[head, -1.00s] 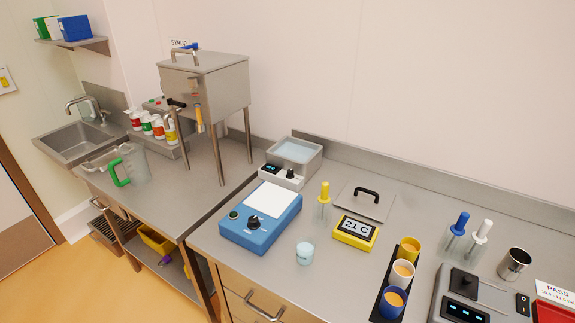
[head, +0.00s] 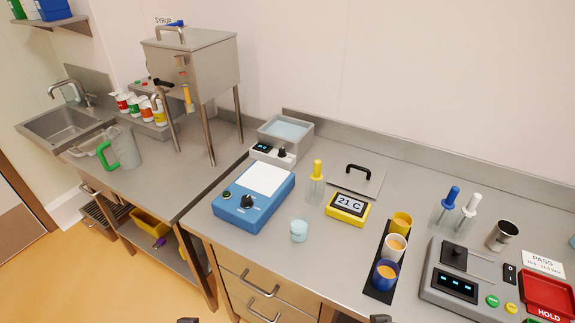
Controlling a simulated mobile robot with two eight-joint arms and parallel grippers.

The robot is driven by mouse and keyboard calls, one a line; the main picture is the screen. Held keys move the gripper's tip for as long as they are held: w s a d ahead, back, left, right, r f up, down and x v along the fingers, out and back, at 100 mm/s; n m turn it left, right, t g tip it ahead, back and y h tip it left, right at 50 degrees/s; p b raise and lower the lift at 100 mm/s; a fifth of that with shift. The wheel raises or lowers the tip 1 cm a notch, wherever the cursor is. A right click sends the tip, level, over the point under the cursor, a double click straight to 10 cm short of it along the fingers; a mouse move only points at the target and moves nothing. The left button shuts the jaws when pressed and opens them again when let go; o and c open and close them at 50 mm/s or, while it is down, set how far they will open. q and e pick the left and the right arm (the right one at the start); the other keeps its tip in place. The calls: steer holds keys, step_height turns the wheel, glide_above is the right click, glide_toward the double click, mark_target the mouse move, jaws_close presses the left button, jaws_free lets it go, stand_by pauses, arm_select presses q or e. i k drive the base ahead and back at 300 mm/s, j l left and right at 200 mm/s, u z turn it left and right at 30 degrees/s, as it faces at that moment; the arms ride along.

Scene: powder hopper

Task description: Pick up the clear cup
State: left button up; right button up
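The clear cup (head: 299,231) is small, translucent and faintly blue. It stands upright on the steel counter near its front edge, right of the blue device with a white top plate (head: 255,200). Nothing touches it. Only small dark tips show at the bottom edge of the head view, apparently my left gripper (head: 188,320) and my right gripper (head: 380,319). Both are well below the cup in the picture and apart from it. Too little of either shows to tell whether it is open or shut.
Right of the cup are a yellow 21 C display (head: 348,208) and a black tray (head: 374,293) with three filled cups. A yellow-topped dropper (head: 316,184) stands behind. The counter just in front of the cup is clear.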

mark_target(299, 224)
steer(key=l+u, duration=0.15)
steer(key=u, duration=0.25)
steer(key=k+l+u, duration=0.15)
steer(key=u, duration=0.3)
steer(key=k+l+u, duration=0.1)
steer(key=u, duration=0.3)
